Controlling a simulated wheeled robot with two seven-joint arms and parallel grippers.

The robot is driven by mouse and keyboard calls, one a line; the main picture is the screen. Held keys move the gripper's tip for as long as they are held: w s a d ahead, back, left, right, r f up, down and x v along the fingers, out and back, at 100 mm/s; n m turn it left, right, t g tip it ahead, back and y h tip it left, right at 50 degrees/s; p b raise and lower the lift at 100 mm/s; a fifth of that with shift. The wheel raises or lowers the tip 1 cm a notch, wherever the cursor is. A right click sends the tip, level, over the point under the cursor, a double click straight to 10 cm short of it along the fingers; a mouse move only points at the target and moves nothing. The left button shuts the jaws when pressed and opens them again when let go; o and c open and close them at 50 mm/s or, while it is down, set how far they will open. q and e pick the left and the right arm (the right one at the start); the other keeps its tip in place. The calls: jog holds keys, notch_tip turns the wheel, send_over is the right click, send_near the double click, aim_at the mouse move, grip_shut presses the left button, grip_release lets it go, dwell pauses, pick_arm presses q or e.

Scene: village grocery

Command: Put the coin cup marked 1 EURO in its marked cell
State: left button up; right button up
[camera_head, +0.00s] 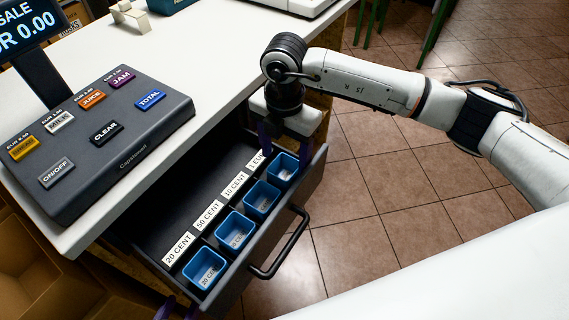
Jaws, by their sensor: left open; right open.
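Several blue coin cups stand in a row in the open dark drawer (171,216). The farthest cup (284,172) sits in the far cell beside the 1 EURO label (257,160), which is partly covered by my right gripper. The mark on this cup is too small to read. My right gripper (284,147) is open over the far end of the drawer, its purple fingers apart at either side just above that cup. My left gripper (178,310) shows only as purple fingertips at the bottom edge, apart and empty, near the nearest cup (205,268).
The drawer handle (285,245) juts out to the right. A cash register (95,130) stands on the white counter above. Tiled floor is clear at right.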

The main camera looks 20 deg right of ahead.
notch_tip(320, 180, up, 8)
jog(key=shift+f, duration=0.2)
dwell(1.3)
